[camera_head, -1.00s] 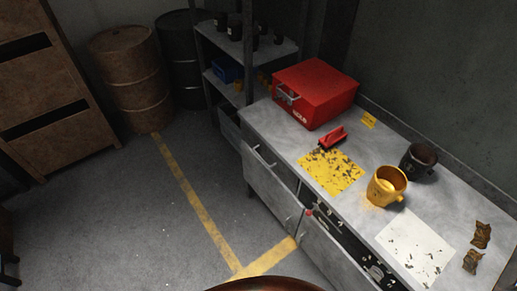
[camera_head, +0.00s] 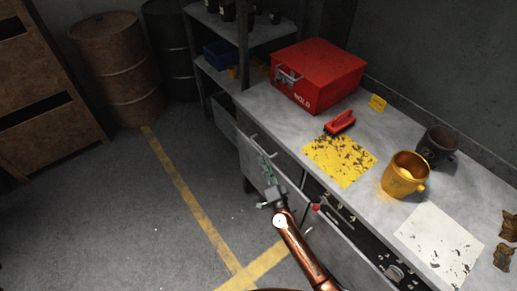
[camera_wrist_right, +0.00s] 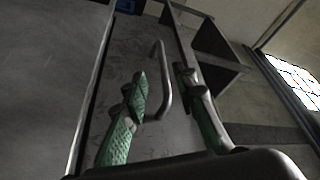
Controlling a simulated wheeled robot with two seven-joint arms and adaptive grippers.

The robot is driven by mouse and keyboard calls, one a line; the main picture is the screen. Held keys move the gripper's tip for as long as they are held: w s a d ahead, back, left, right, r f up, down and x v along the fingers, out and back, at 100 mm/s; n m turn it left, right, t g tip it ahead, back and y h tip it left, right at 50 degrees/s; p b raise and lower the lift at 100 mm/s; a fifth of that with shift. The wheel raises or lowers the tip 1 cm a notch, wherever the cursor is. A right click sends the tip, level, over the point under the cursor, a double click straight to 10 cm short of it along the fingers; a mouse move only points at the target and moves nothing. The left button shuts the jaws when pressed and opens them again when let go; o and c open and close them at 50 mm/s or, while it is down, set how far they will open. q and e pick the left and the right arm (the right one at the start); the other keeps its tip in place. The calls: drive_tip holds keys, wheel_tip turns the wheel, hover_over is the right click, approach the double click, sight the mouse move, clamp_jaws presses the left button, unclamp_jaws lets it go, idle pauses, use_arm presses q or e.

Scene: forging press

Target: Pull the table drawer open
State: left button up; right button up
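The grey metal table (camera_head: 385,135) stands at the right in the head view. Its left front has a bar handle (camera_head: 256,141), which also shows in the wrist view (camera_wrist_right: 163,80). My right gripper (camera_head: 267,160) is at this front, with its fingers toward the handle. In the wrist view the green-padded fingers of the right gripper (camera_wrist_right: 163,82) are apart, with the handle bar between them and a visible gap to each finger. The gripper and arm hide part of the front, so I cannot tell how far it stands out. My left gripper is not in view.
An open drawer with tools (camera_head: 350,235) lies to the right of my arm. On the tabletop are a red box (camera_head: 318,75), a red-handled brush (camera_head: 340,122), a yellow mug (camera_head: 404,175) and a dark mug (camera_head: 438,143). The floor (camera_head: 110,215) at left is clear.

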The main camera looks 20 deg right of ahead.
sight(259, 146)
drive_tip(key=b+x, duration=0.1)
drive_tip(key=x, duration=0.6)
drive_tip(key=shift+r, duration=0.1)
drive_tip(key=shift+w+r, duration=0.15)
drive_tip(key=shift+w, duration=0.3)
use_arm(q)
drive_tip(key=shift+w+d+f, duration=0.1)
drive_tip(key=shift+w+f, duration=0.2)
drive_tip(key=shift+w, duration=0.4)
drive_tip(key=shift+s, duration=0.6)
use_arm(e)
clamp_jaws()
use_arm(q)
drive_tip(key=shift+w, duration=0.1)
